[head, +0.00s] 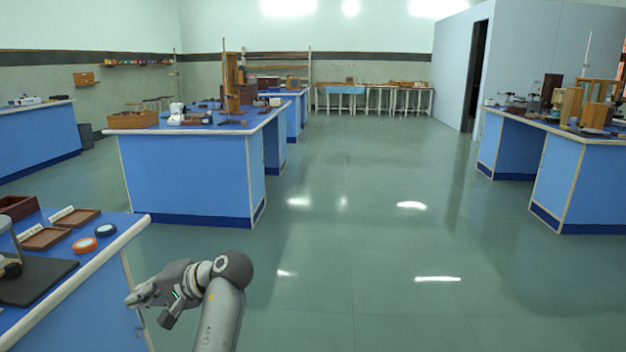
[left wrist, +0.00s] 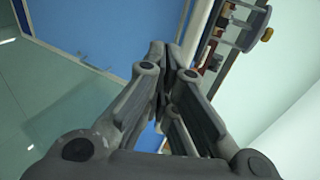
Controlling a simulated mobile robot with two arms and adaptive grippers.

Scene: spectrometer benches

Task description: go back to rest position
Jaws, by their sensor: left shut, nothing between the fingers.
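My left gripper (head: 136,300) is in the head view at the lower left, beside the right edge of the near blue bench (head: 75,310). It is shut and empty. In the left wrist view its fingers (left wrist: 160,65) come together at the tips with nothing between them. My left arm comes up from the bottom of the head view and bends toward the bench. My right gripper shows in neither view.
Another blue bench (head: 185,170) stands ahead left, one (head: 590,180) at right. The green floor (head: 380,250) between is clear.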

